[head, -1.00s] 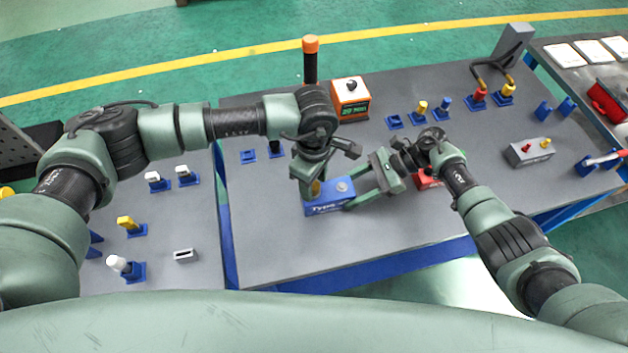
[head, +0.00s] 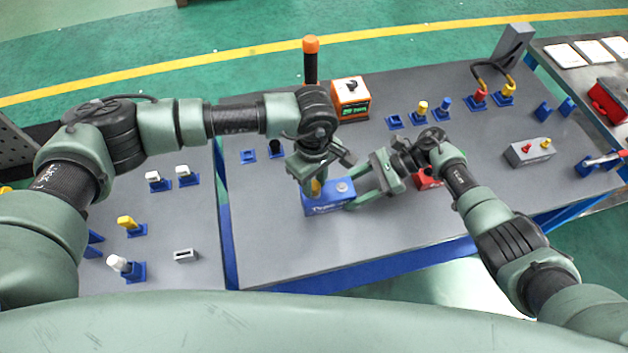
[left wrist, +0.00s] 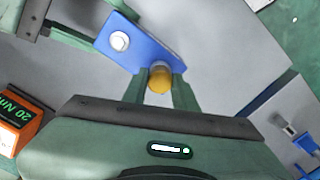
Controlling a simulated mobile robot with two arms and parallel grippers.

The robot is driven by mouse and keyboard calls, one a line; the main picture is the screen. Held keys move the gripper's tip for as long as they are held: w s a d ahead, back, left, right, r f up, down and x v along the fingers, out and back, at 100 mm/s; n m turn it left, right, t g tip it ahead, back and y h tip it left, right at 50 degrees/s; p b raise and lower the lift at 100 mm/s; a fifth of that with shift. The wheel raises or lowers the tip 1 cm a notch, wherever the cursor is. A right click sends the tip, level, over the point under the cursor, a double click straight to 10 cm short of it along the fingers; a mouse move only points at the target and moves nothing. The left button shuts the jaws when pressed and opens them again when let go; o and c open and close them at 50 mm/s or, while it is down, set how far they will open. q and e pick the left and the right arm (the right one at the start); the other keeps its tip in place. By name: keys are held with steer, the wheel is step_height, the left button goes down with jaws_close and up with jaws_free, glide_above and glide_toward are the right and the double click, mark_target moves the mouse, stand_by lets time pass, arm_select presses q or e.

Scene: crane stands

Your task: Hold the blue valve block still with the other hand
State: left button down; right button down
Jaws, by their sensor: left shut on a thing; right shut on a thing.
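The blue valve block (head: 328,206) sits on the grey table, with a pale round button on its top; it also shows in the left wrist view (left wrist: 134,42). A yellow round-topped piece (left wrist: 160,79) stands at one end of the block. My left gripper (head: 314,186) is over that end, its fingers closed on both sides of the yellow piece. My right gripper (head: 353,196) is shut on the block's other end from the right. Its fingers partly hide that end, and it shows at the upper left of the left wrist view.
A red block (head: 425,180) lies just behind my right gripper. An orange box with a green display (head: 351,99) and a black post with an orange top (head: 311,62) stand behind my left arm. The table front (head: 330,247) is clear.

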arm_select(q)
steer(key=shift+m, duration=1)
steer(key=m, duration=0.3)
steer(key=shift+m, duration=1.1)
steer(key=m, duration=0.4)
steer(key=shift+m, duration=0.6)
